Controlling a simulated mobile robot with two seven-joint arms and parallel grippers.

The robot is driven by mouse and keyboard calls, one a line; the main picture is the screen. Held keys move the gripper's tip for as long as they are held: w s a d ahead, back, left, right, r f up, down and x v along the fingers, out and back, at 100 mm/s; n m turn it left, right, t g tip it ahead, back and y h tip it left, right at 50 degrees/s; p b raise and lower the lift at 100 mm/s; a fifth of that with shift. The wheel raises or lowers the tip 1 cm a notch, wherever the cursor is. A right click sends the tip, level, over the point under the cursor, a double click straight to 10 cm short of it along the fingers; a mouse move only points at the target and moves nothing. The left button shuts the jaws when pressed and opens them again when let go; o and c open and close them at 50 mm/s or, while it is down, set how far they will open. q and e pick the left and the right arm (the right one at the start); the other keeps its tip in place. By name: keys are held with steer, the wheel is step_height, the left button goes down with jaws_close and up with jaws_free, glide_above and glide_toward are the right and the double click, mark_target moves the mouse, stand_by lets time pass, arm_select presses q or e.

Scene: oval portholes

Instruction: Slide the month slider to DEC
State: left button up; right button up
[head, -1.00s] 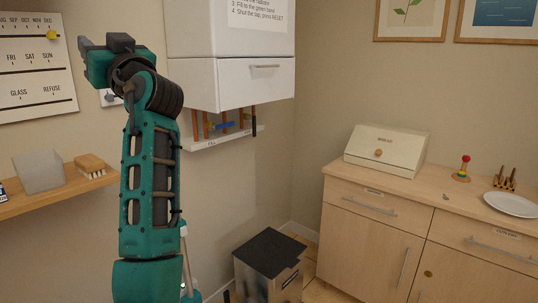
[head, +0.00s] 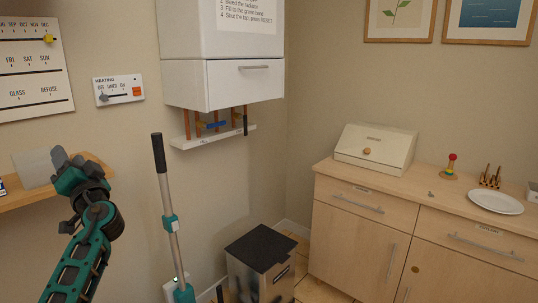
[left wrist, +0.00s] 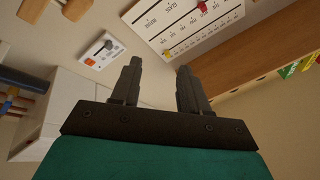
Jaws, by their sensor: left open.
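The white calendar board (head: 30,75) hangs on the wall at the upper left of the head view, cut off by the left edge. Its yellow month slider knob (head: 49,39) sits at the right end of the top track, below the DEC label. My left gripper (head: 66,160) is below the board, apart from it, in front of the shelf. In the left wrist view the left gripper (left wrist: 158,66) is open and empty, with the board (left wrist: 185,22) beyond its fingers. The yellow knob (left wrist: 167,53) shows there near the board's edge. My right gripper is not in view.
A white heating panel (head: 119,90) is on the wall right of the board. A wooden shelf (head: 30,199) with a grey bin (head: 33,167) is beside the left gripper. A white cabinet (head: 235,84) hangs further right. The wall between board and cabinet is otherwise clear.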

arm_select(q)
steer(key=a+f+m+h, duration=0.1)
steer(key=a+f+m, duration=0.15)
steer(key=f, duration=0.25)
steer(key=w+d+f+m+t+h, duration=0.1)
steer(key=w+d+f+t+h, duration=0.35)
steer(key=d+h, duration=0.75)
steer(key=s+d+f+g+h, duration=0.3)
steer(key=f, duration=0.7)
steer(key=s+d+f+g+h, duration=0.1)
steer(key=s+d+f, duration=0.2)
steer(key=s+f, duration=0.4)
steer(key=s+d+f+g+h, duration=0.1)
steer(key=s+d+f, duration=0.3)
steer(key=s+f, duration=0.25)
steer(key=s+d+f+g, duration=0.1)
steer(key=s+d+f, duration=0.1)
steer(key=s, duration=0.7)
steer(key=s+d+f+g+h, duration=0.1)
steer(key=s+f, duration=0.4)
steer(key=s, duration=0.5)
steer(key=d+g, duration=0.1)
steer(key=d, duration=0.1)
steer(key=shift+s+d+f, duration=0.25)
steer(key=shift+s+d, duration=0.05)
steer(key=shift+d, duration=0.05)
